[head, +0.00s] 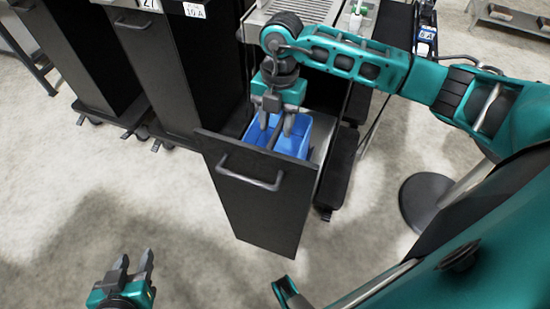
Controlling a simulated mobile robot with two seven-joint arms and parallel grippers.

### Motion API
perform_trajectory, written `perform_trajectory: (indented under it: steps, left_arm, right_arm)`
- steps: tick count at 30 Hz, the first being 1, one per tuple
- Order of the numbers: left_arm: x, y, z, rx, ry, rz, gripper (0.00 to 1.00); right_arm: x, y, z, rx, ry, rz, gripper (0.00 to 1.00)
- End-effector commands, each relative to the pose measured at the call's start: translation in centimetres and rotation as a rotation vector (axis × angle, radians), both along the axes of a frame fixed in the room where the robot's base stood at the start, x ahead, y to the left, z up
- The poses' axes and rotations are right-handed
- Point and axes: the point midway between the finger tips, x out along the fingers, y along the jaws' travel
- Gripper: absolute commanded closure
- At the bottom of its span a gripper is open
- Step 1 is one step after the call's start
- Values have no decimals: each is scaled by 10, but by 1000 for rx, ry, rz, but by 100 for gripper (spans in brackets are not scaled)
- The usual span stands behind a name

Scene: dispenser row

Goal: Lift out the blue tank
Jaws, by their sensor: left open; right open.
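The blue tank (299,137) sits inside an open black drawer (262,212), low behind its front panel. Only its upper part shows; the rest is hidden by the panel and my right gripper. My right gripper (276,132) points down at the tank from above, with its fingers apart and over or inside the tank's opening. I cannot tell whether the fingers touch the tank. My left gripper (134,264) is open and empty, low at the bottom left above the floor, well away from the drawer.
Black cabinets (97,50) on casters stand in a row at the left. A metal drip tray (300,11) is behind the drawer. A round black stand base (427,200) is on the floor at right. The pale floor in front is clear.

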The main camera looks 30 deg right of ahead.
Motion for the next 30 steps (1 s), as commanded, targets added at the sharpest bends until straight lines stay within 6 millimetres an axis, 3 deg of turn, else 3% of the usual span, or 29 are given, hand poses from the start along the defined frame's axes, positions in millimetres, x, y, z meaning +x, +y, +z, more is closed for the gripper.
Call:
perform_trajectory:
  steps: [7,15,23,30]
  left_arm:
    - [0,-1,-1,-2,-3,-2,57]
    - [2,-3,-5,-1,-2,-10,57]
    - [4,-5,1,-5,-11,-14,57]
    - [4,-4,1,-5,-11,-13,57]
  right_arm:
    - [-1,2,-15,1,1,-1,55]
    - [-5,5,-54,0,1,0,55]
    - [-4,5,-57,1,-2,0,55]
    - [-4,5,-57,0,-1,0,78]
